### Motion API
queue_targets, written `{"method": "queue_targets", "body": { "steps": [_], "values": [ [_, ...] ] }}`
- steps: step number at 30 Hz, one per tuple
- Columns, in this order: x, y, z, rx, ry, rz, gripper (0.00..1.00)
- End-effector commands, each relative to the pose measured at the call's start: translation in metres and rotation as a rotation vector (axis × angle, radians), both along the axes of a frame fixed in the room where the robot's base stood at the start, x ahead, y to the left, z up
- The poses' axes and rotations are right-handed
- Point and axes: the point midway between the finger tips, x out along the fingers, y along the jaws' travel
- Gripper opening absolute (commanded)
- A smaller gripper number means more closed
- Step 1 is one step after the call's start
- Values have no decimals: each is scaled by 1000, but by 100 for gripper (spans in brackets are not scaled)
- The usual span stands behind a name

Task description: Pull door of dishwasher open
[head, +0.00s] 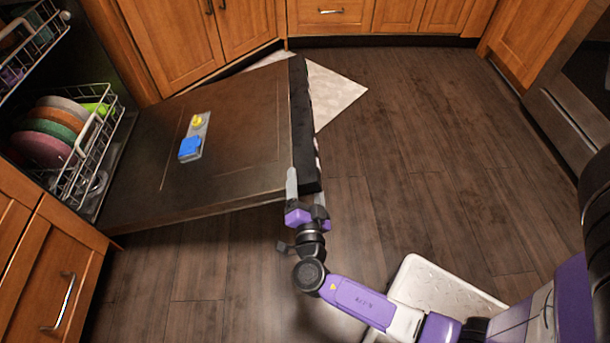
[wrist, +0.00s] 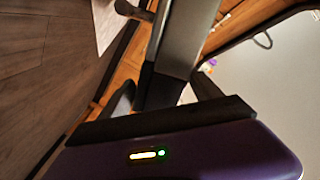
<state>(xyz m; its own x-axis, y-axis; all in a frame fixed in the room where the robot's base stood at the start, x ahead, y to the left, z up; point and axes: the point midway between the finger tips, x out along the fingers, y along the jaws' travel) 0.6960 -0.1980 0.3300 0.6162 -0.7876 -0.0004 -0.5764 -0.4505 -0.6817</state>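The dishwasher door (head: 235,125) is folded down and lies roughly level in the head view, its dark inner face up. Its outer edge (head: 302,110) is a thick black strip on the right. My gripper (head: 304,188) is at the near end of this edge. One finger shows over the inner face and the other is mostly hidden. In the wrist view, the door's edge (wrist: 180,40) runs between my two spread fingers (wrist: 165,92). A gap shows beside the right finger; contact on the left side is unclear.
The lower rack (head: 92,150) with several plates stands inside the dishwasher at left. Wooden cabinets (head: 185,40) line the back, and a cabinet (head: 50,270) stands near left. A pale mat (head: 335,92) lies past the door. The dark floor (head: 410,150) right of the door is clear.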

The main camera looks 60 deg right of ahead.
Motion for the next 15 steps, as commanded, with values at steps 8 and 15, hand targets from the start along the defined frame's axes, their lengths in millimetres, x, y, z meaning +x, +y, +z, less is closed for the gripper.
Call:
{"method": "queue_targets", "body": {
  "steps": [8,15],
  "values": [
    [-27,34,0,-1,4,3,72],
    [-34,42,-1,-1,3,0,72]
  ]
}}
